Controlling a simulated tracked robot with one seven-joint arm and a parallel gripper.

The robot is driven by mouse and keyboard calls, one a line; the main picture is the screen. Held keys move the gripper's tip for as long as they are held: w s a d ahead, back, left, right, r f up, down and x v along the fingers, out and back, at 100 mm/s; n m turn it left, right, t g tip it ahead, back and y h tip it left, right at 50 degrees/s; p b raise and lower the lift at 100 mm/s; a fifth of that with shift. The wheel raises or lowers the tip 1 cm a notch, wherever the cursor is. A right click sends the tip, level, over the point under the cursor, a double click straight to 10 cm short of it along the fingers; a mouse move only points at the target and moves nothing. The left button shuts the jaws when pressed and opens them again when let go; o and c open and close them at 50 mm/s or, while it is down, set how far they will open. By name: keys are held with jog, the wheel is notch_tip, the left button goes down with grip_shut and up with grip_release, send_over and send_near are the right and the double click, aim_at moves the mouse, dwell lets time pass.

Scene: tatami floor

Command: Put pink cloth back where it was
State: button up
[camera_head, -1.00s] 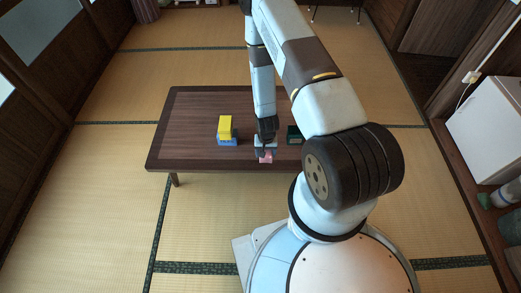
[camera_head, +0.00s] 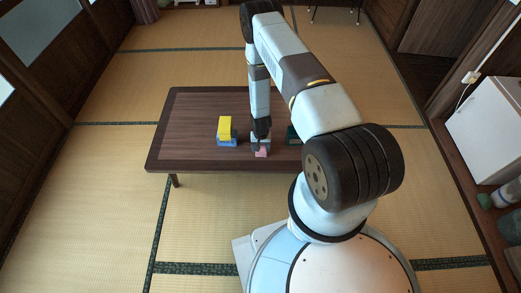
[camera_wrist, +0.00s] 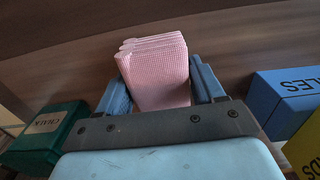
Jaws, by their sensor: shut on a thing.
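The pink cloth (camera_wrist: 158,72) is a folded, waffle-textured bundle. In the wrist view it sits between the two blue fingers of my gripper (camera_wrist: 160,88), which is shut on it. In the head view the pink cloth (camera_head: 261,153) shows at the lower end of my arm, near the front edge of the table (camera_head: 190,155). I cannot tell whether the cloth touches the tabletop.
The table's left part is clear.

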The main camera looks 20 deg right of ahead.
jog(key=shift+f, duration=0.7)
jog(key=o, duration=1.1)
notch_tip(320, 180, up, 12)
jog(key=shift+r, duration=0.1)
